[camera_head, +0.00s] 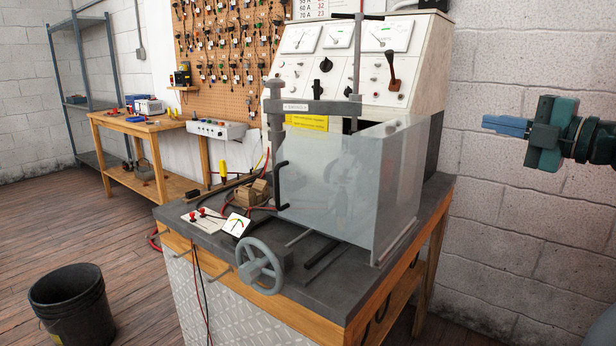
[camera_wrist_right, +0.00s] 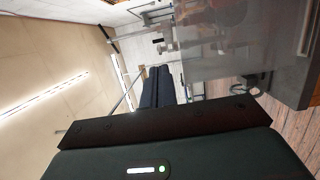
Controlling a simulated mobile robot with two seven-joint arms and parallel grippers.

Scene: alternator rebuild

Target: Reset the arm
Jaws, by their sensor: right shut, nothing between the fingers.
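My right gripper (camera_head: 492,122) is at the right of the head view, with blue fingers and a teal body. It points left and is held in the air in front of the block wall. Its fingers are together and empty. In the right wrist view the dark blue fingers (camera_wrist_right: 158,78) lie side by side with nothing between them. The gripper is apart from the test bench and to the right of it. My left gripper is not in view.
A test bench (camera_head: 315,310) with a clear guard (camera_head: 345,190), a handwheel (camera_head: 260,266) and a gauge panel (camera_head: 425,72) stands in the middle. A black bucket (camera_head: 72,305) is on the floor at left. A wooden workbench (camera_head: 150,127) is behind. Open air surrounds the right gripper.

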